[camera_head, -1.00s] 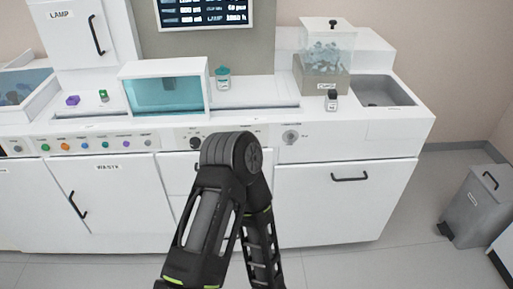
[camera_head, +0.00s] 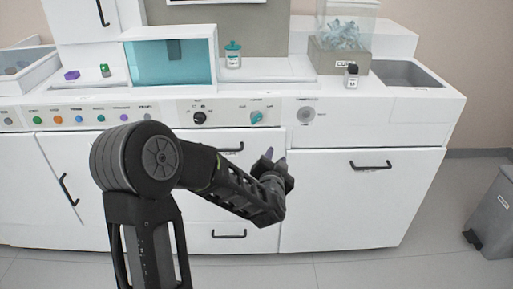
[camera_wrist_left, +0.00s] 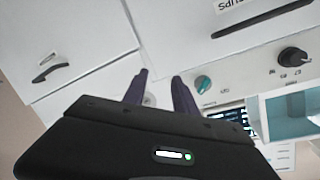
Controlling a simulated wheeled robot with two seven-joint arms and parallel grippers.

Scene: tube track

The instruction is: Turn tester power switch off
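The control panel (camera_head: 229,112) on the white counter front has a black knob (camera_head: 199,118) at left and a teal knob (camera_head: 256,117) at right. Both also show in the left wrist view, the teal knob (camera_wrist_left: 203,84) nearer the fingers and the black knob (camera_wrist_left: 293,57) further right. Their labels are too small to read, so I cannot tell which is the power switch. My left gripper (camera_head: 271,156) is below and right of the teal knob, touching neither knob. Its two dark fingers (camera_wrist_left: 160,84) are apart, with nothing held. My right gripper is not in view.
A round grey dial (camera_head: 306,114) sits right of the panel. Several coloured buttons line the left. Drawer handles (camera_head: 371,166) stick out below. On the counter are a teal-windowed box (camera_head: 171,63), a teal-lidded jar (camera_head: 233,56) and a cup bin (camera_head: 340,62).

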